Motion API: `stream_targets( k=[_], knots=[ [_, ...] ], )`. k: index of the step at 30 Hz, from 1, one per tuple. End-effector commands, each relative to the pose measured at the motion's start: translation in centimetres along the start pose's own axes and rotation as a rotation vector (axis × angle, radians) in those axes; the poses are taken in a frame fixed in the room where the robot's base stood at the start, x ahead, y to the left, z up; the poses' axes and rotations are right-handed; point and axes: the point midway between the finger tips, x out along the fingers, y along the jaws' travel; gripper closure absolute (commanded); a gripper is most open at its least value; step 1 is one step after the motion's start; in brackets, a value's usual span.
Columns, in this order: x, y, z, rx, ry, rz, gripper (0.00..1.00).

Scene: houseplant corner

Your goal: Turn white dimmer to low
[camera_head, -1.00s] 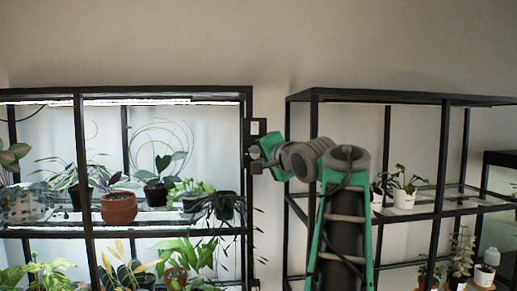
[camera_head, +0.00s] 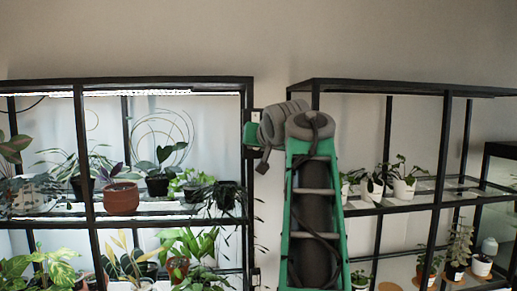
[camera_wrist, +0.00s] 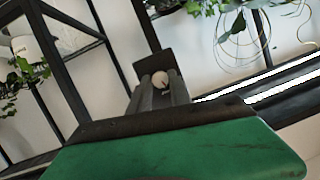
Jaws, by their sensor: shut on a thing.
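The white dimmer is a round white knob (camera_wrist: 163,81) on a black plate (camera_wrist: 150,64) in the wrist view. My gripper (camera_wrist: 162,92) has its two dark fingers on either side of the knob and is shut on it. The knob's turn angle cannot be told clearly.
A black rack (camera_head: 249,165) of potted plants under lit strips stands left, close beside my wrist. Trailing leaves (camera_head: 226,197) hang near its right post. A second black rack (camera_head: 313,96) with white pots stands right, behind my arm. The wall above is clear.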

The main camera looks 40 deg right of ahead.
Motion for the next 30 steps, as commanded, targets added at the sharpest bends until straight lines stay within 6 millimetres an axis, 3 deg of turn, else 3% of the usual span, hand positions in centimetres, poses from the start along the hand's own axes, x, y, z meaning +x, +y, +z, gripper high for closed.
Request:
stream_targets(
  k=[30],
  knots=[
    [0.06, -0.76, 0.04, -0.889, -0.046, 0.291, 1.00]
  ],
)
